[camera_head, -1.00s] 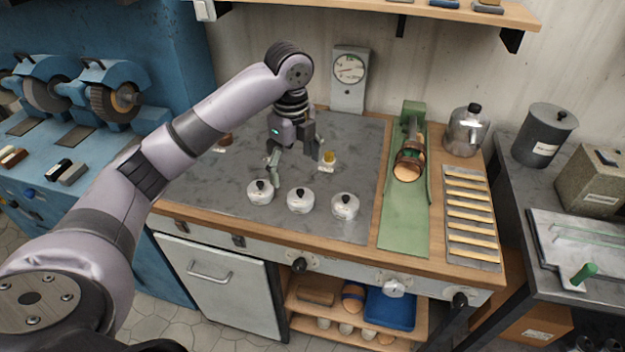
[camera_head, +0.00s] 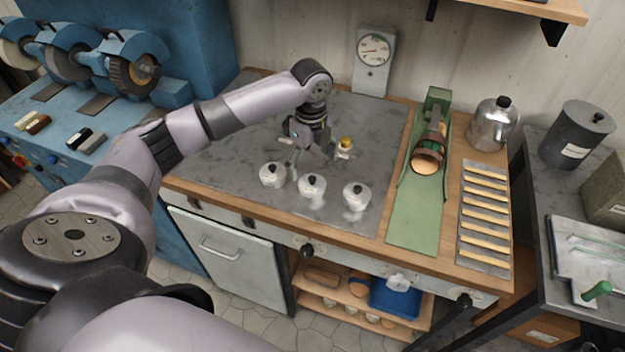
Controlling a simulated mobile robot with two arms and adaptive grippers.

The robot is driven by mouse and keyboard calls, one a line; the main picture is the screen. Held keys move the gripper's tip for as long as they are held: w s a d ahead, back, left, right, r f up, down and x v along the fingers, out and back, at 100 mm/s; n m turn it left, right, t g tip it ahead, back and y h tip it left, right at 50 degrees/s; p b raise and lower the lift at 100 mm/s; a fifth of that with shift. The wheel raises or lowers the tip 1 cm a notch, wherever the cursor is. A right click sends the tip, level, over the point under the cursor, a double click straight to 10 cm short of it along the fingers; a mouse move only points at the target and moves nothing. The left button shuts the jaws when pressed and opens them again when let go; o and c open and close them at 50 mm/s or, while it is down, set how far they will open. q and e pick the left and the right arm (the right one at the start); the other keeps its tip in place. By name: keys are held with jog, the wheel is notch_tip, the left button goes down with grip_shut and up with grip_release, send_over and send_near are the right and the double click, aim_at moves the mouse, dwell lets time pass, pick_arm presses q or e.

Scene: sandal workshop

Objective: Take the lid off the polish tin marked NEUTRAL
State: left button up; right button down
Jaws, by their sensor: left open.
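Three white tins with black-knobbed lids stand in a row on the grey worktop: a left tin (camera_head: 272,176), a middle tin (camera_head: 312,188) and a right tin (camera_head: 356,197). All the lids appear to be on. No marking is readable on them, so I cannot tell which is NEUTRAL. My left gripper (camera_head: 311,161) is open and empty, pointing down just behind the left and middle tins, its fingers spread. One finger is close to the left tin; I cannot tell whether they touch. My right gripper is out of view.
A small yellow-topped item (camera_head: 345,147) stands just right of my left gripper. A green stand (camera_head: 416,215) holding a brown roll-like piece, a slatted rack (camera_head: 484,218) and a metal pot (camera_head: 492,123) are farther right. A dial gauge (camera_head: 374,60) stands at the back.

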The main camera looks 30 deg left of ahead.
aim_at(311, 176)
pick_arm(q)
jog(key=shift+s+f, duration=0.15)
jog(key=shift+f, duration=0.1)
notch_tip(311, 176, down, 4)
jog(key=shift+s+r+p, duration=0.1)
jog(key=shift+r+p, duration=0.1)
jog(key=shift+p, duration=0.8)
jog(key=shift+f, duration=0.6)
jog(key=c, duration=1)
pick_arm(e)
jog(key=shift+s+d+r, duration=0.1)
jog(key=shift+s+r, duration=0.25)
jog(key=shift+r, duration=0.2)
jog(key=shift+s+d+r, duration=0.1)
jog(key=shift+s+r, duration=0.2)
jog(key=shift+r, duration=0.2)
pick_arm(q)
jog(key=shift+c, duration=0.2)
